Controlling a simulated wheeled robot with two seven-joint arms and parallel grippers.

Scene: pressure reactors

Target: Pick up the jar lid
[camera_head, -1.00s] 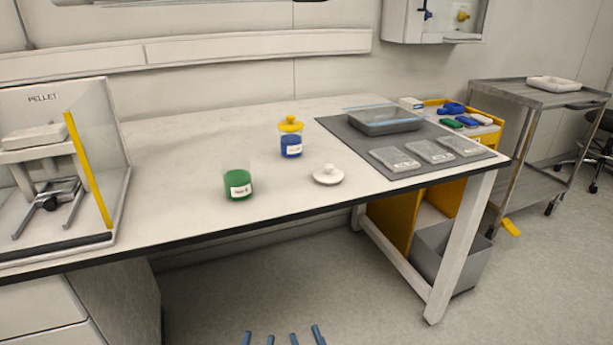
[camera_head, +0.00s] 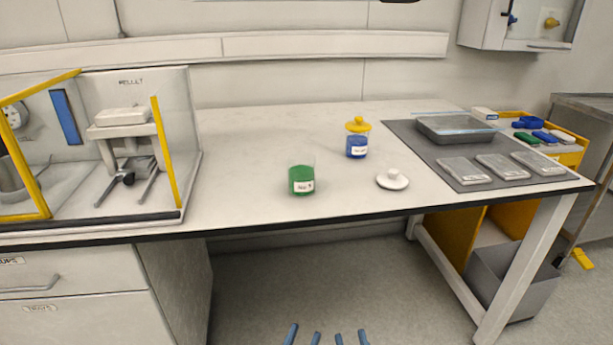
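A white round lid with a knob (camera_head: 392,181) lies flat on the bench, right of an uncovered jar with green contents (camera_head: 301,180). Behind them stands a jar with blue contents (camera_head: 357,148), with a yellow knobbed lid (camera_head: 358,125) on top. Each pair is spread apart with nothing between. Both are well away from the lid and jars.
A balance enclosure with yellow edges (camera_head: 157,150) stands on the bench at left. A grey mat (camera_head: 438,157) with a lidded tray and several flat cases lies at right. A grey bin (camera_head: 515,285) is under the bench. The bench around the lid is clear.

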